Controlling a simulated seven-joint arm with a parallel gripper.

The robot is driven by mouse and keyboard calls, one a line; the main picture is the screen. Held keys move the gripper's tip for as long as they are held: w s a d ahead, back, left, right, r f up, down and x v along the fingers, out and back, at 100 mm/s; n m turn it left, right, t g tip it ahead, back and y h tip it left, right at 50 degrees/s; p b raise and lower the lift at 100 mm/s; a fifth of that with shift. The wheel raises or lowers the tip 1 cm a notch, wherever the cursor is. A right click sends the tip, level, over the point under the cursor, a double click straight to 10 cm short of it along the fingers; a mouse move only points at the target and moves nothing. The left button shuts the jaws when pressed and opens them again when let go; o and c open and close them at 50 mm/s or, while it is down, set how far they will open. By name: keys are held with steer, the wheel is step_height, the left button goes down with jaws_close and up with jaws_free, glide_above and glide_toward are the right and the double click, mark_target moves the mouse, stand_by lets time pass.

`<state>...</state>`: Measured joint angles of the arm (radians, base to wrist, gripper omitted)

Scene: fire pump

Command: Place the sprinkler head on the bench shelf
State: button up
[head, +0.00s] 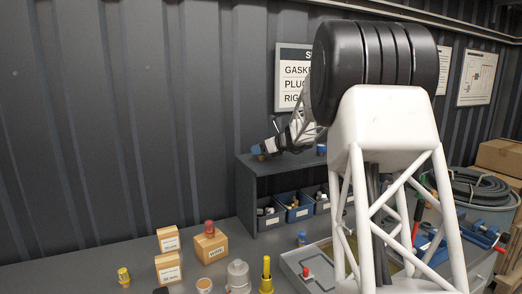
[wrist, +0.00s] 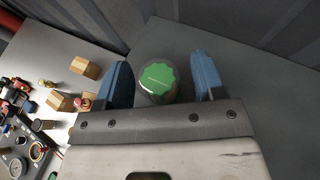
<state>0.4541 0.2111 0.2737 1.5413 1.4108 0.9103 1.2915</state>
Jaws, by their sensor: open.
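My gripper (wrist: 163,82) is open, with blue fingertips. In the wrist view a round piece with a green scalloped top (wrist: 158,77) and a greyish body sits between the fingers, with a gap on each side. It may be the sprinkler head; its label is too small to read. In the head view my gripper (head: 258,150) is at the left end of the dark grey bench shelf (head: 246,187), at the height of its top. A small tan bit (head: 260,158) shows under the fingertips; its contact with the shelf is hard to make out.
A blue-topped piece (head: 321,149) stands farther right on top. On the bench are cardboard boxes (head: 168,268), a red-topped piece (head: 209,227), yellow fittings (head: 266,275) and a tray (head: 290,264). The ribbed wall is close behind.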

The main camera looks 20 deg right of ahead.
steer(key=v, duration=1.2)
steer(key=shift+a, duration=0.1)
stand_by(0.6)
steer(key=s+a+f+n+g+h, duration=0.25)
steer(key=s+a+n+g, duration=0.35)
steer(key=s+a+n, duration=1.3)
steer(key=s+a+f+n+g+h, duration=0.1)
steer(key=s+a+f+n, duration=0.2)
steer(key=s, duration=0.8)
steer(key=s+a+f+n+g+h, duration=0.1)
steer(key=s+a+f+n+h, duration=0.1)
steer(key=s+a+f+n, duration=0.2)
steer(key=s+a+f+n+h, duration=0.2)
steer(key=s+a, duration=0.6)
steer(key=s, duration=0.9)
step_height(320, 180, down, 2)
steer(key=shift+s+f+n+g, duration=0.2)
steer(key=shift+s+n+g, duration=0.2)
steer(key=shift+n, duration=0.4)
